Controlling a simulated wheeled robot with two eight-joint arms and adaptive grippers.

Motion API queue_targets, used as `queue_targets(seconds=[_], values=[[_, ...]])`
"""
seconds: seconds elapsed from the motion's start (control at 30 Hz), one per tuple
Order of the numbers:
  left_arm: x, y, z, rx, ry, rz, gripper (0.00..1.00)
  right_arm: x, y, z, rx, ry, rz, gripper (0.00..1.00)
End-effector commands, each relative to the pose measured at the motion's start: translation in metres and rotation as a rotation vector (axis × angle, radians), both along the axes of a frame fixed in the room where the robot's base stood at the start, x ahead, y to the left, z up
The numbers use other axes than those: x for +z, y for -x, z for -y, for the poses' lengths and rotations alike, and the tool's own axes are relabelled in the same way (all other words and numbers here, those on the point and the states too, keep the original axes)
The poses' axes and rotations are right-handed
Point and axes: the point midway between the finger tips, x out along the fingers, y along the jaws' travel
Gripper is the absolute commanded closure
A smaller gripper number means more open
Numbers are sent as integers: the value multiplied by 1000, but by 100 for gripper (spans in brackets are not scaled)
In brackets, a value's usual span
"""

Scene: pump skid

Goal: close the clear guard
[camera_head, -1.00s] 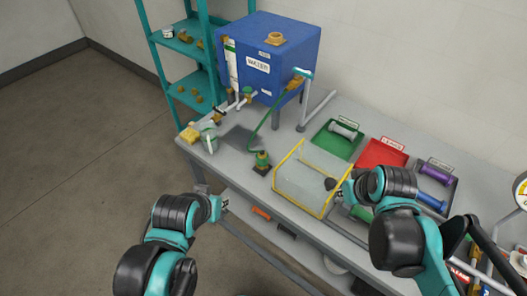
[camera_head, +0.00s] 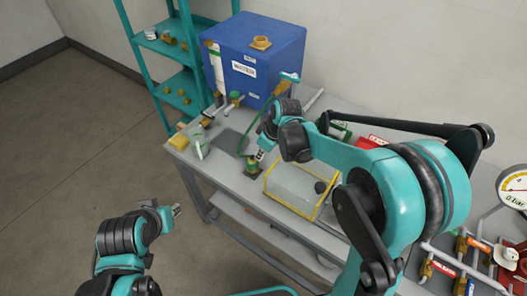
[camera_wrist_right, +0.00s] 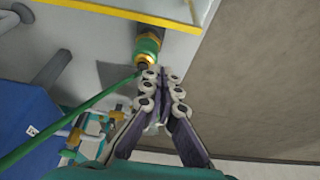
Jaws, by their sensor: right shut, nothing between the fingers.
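The clear guard (camera_head: 298,186) is a see-through panel with yellow edges on the grey bench. I cannot tell whether it is fully closed. A dark round knob (camera_head: 320,187) shows at its right side. My right gripper (camera_head: 260,156) is shut and empty, left of the guard, beside a green and brass fitting (camera_head: 251,166). In the right wrist view, its fingertips (camera_wrist_right: 162,73) are close to the fitting (camera_wrist_right: 148,46), and a yellow edge of the guard (camera_wrist_right: 130,11) crosses the top. My left gripper (camera_head: 177,210) is off the bench's front; its fingers are too small to read.
A blue water tank (camera_head: 252,60) stands behind, with a green hose (camera_head: 247,135) running to the fitting. A teal shelf (camera_head: 165,48) stands at back left. My right arm hides much of the bench's right side. A gauge (camera_head: 514,189) is at far right.

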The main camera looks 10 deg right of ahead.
Motion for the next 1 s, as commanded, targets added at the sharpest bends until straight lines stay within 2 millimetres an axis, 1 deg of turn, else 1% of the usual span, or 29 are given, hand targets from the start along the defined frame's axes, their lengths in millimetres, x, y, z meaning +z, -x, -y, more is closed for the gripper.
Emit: queue_targets(seconds=[0.03, 0.17, 0.3, 0.43, 0.6, 1.0], values=[[-6, 0, 0, 0, 0, 0, 75, -14, -3, -3, 1, 0, 0, 100], [-13, 0, 0, 0, 0, 0, 75, -39, -9, -9, 0, 1, 1, 100], [-13, 0, 0, 0, 0, 0, 75, -35, 8, 8, -4, 0, 0, 100], [-14, 0, 0, 0, 0, 0, 75, -34, 16, 17, -3, 0, 0, 100], [-15, 0, 0, 0, 0, 0, 75, -34, 20, 20, -2, 0, 0, 100], [-15, 0, 0, 0, 0, 0, 75, -34, 21, 21, -2, 0, 0, 100]])
